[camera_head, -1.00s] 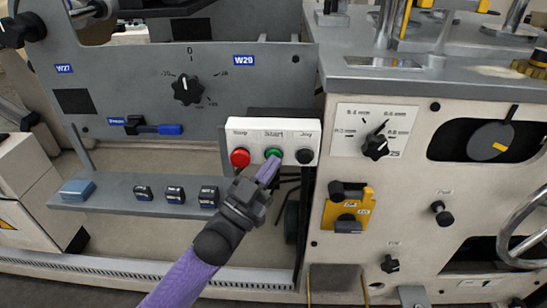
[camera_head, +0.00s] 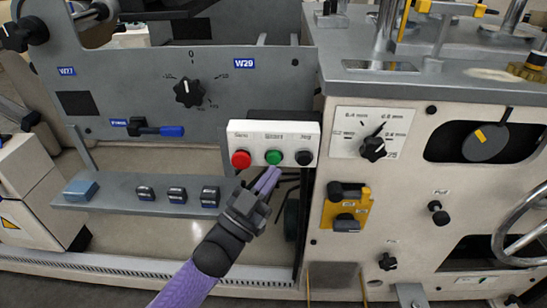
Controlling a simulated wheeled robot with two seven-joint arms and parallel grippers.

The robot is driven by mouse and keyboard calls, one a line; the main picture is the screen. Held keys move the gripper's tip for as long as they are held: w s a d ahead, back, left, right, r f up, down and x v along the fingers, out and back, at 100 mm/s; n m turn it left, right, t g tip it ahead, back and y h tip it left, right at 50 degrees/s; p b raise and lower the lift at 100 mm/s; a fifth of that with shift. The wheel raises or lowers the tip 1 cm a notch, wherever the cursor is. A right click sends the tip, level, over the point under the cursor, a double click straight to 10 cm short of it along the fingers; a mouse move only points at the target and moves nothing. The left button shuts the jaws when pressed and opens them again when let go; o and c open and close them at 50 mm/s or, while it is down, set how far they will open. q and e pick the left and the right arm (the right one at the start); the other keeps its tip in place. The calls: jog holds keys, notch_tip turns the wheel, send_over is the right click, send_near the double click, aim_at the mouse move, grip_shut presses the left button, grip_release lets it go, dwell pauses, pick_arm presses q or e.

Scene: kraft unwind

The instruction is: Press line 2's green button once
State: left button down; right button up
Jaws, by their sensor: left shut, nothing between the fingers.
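A white button box (camera_head: 272,139) is on the front of the grey machine panel, with a red button (camera_head: 241,159) on the left, a green button (camera_head: 274,158) in the middle and a black button (camera_head: 304,158) on the right. The green button is in full view. My left gripper (camera_head: 270,177) comes up from below with purple fingers shut and empty. Its tips are just below the green button and look apart from it. My right gripper is not in view. I cannot see a line number on the box.
A grey shelf (camera_head: 115,194) with several small dark blocks juts out left of my gripper. To the right, the cream machine body (camera_head: 405,170) carries a dial (camera_head: 373,147), a yellow switch block (camera_head: 346,208) and a handwheel (camera_head: 515,225).

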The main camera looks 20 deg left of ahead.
pick_arm(q)
jog(key=s+p, duration=0.1)
jog(key=s, duration=0.1)
jog(key=s+d+p, duration=0.1)
jog(key=s, duration=0.1)
jog(key=shift+s+d, duration=0.15)
jog(key=shift+s, duration=0.1)
dwell(0.3)
